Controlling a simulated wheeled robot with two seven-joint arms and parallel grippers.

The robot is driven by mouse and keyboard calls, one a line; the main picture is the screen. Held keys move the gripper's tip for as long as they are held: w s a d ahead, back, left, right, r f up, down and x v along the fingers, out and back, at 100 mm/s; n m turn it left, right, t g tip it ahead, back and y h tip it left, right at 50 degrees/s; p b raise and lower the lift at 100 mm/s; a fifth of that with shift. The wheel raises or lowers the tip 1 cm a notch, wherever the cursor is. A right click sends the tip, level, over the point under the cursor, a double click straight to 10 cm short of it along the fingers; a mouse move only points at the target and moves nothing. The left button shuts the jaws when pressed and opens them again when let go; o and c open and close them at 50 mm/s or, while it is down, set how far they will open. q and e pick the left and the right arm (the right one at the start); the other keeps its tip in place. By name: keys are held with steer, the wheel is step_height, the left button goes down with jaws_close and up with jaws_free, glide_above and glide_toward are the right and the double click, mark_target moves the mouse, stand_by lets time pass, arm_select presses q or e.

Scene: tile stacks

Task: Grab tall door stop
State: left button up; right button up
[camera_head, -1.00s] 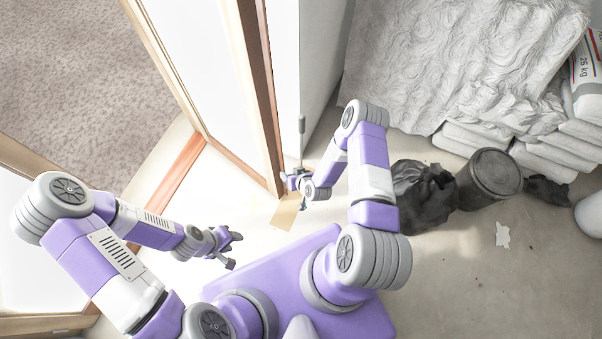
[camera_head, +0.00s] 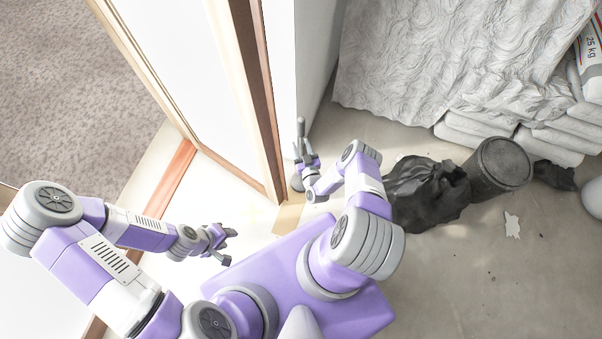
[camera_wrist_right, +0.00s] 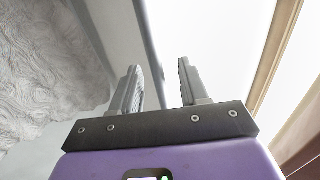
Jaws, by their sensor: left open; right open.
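The tall door stop (camera_head: 300,128) is a thin grey upright post on a round base, standing by the door's end in the head view. Part of its post is hidden by my right gripper. My right gripper (camera_head: 303,151) is open at the post. In the right wrist view, the post (camera_wrist_right: 149,40) runs between the two spread fingers of the right gripper (camera_wrist_right: 160,80), closer to the left finger. I cannot tell whether they touch. My left gripper (camera_head: 228,246) is open and empty, low on the left, well away from the door stop.
A wooden-edged white door (camera_head: 190,70) stands left of the door stop, with a pale wall (camera_head: 318,50) behind. A black bag (camera_head: 425,195) and a dark bucket (camera_head: 500,167) stand to the right. Covered sacks (camera_head: 470,135) fill the back right. Grey floor between is mostly clear.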

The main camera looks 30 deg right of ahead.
steer(key=shift+x, duration=1)
jaws_close()
stand_by(0.6)
steer(key=shift+d+r, duration=0.1)
steer(key=shift+r, duration=0.1)
